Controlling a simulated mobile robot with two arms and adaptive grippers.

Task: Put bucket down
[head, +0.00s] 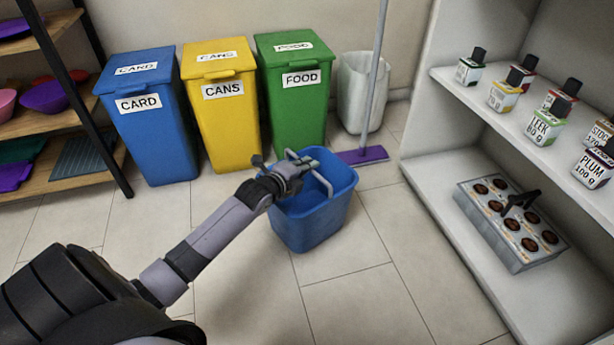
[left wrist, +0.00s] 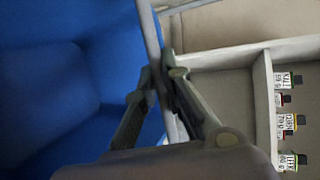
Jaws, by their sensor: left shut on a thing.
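The blue bucket (head: 312,222) is upright in the middle of the head view, in front of the bins. Its pale grey handle (head: 324,184) stands raised over the opening. My left gripper (head: 296,165) is shut on the handle, above the bucket's rim. I cannot tell whether the bucket's base touches the floor. In the left wrist view the bucket's blue wall (left wrist: 60,90) fills the left side, and the handle (left wrist: 151,40) runs between the fingers of my left gripper (left wrist: 162,88). My right gripper is not in view.
Blue (head: 150,125), yellow (head: 225,115) and green (head: 298,105) bins stand behind. A purple mop (head: 364,155) and a white bin (head: 357,90) are at the back. White shelves (head: 470,215) with bottles and a tray stand right. Floor tiles (head: 350,300) in front are clear.

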